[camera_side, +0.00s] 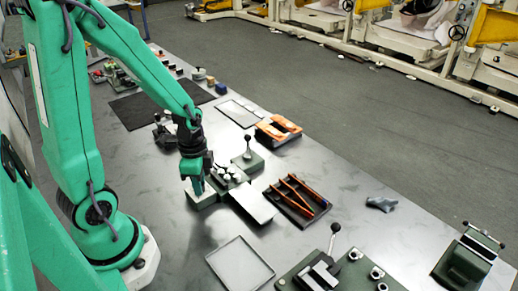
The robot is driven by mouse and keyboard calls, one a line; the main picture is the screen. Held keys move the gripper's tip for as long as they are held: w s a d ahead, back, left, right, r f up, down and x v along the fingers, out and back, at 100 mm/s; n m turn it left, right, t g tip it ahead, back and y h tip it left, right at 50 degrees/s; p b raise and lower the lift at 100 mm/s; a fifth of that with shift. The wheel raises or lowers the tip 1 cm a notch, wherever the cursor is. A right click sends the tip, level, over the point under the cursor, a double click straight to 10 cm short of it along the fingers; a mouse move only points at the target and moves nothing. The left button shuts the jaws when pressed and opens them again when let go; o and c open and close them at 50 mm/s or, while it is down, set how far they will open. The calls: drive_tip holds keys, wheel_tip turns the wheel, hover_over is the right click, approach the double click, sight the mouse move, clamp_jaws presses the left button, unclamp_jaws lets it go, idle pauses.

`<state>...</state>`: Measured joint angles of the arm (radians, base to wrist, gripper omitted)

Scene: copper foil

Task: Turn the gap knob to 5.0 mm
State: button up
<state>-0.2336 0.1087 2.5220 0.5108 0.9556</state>
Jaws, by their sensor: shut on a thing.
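My gripper (197,187) points straight down at the left end of a small grey-green machine (232,184). It is shut on what seems to be the gap knob, which is mostly hidden by the fingers. The machine has several pale round parts on top and a flat light-grey plate (254,205) reaching to the lower right. A pale block (204,203) sits just under the fingertips. The knob's scale and setting are too small to read.
A black-knobbed lever (247,145) stands behind the machine. A dark tray with orange-brown bars (298,198) is to its right, and orange blocks (278,128) are farther back. An empty shallow tray (240,264) lies in front.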

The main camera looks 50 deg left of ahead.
drive_tip(key=n, duration=0.4)
drive_tip(key=shift+n, duration=0.3)
drive_tip(key=n, duration=0.3)
drive_tip(key=shift+n, duration=0.3)
drive_tip(key=n, duration=0.4)
drive_tip(key=shift+n, duration=0.3)
drive_tip(key=n, duration=0.3)
drive_tip(key=shift+n, duration=0.3)
drive_tip(key=n, duration=1.5)
